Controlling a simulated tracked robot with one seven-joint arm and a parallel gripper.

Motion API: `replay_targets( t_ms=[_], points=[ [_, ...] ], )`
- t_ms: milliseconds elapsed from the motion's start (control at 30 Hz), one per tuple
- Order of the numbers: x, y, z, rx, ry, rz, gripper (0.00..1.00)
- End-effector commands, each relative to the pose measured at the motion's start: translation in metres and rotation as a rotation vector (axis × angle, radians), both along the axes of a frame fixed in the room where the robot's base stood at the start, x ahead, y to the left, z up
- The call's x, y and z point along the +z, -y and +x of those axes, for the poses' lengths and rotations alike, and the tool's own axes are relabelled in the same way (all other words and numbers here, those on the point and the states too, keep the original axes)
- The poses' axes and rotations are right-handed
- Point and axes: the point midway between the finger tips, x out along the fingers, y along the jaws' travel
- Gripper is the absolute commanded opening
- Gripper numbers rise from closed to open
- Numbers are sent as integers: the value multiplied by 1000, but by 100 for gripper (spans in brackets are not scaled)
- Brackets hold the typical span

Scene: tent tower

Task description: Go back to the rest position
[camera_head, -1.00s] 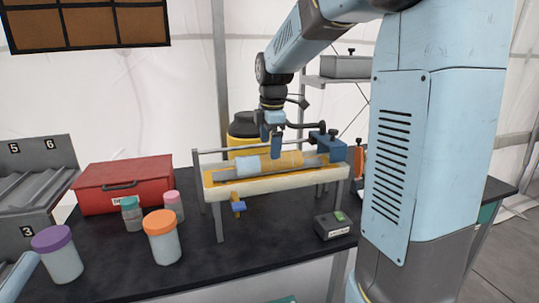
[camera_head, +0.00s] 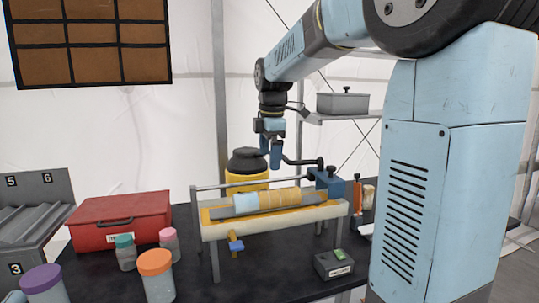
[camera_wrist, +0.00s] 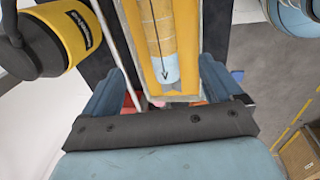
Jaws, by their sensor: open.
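My gripper (camera_head: 275,158) hangs from my arm above the back of a tray-like stand, pointing down. In the wrist view its two blue fingers (camera_wrist: 160,95) are apart with nothing held between them. The stand (camera_head: 270,222) is on the black table and has a white and yellow frame. A cylinder with a pale blue end and an orange-yellow body (camera_head: 262,201) lies lengthwise in it. In the wrist view the cylinder (camera_wrist: 158,40) lies beyond the fingers, with an arrow on it. The gripper is clear of the cylinder.
A yellow drum with a black lid (camera_head: 246,177) stands behind the stand. A red box (camera_head: 118,220), lidded jars (camera_head: 156,275) and a grey slotted rack (camera_head: 38,210) are to the left. A small dark box with a green button (camera_head: 334,264) is at front right. Open air surrounds the arm above.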

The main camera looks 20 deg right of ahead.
Motion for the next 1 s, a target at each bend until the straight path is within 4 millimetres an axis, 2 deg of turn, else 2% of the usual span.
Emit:
replay_targets(
  t_ms=[233,367,667,1000],
  points=[
    [1,0,-3,-15,4,2,92],
    [3,0,-22,-110,26,18,92],
    [1,0,-106,-563,126,121,92],
    [-28,2,-198,-1093,221,311,92]
  ],
)
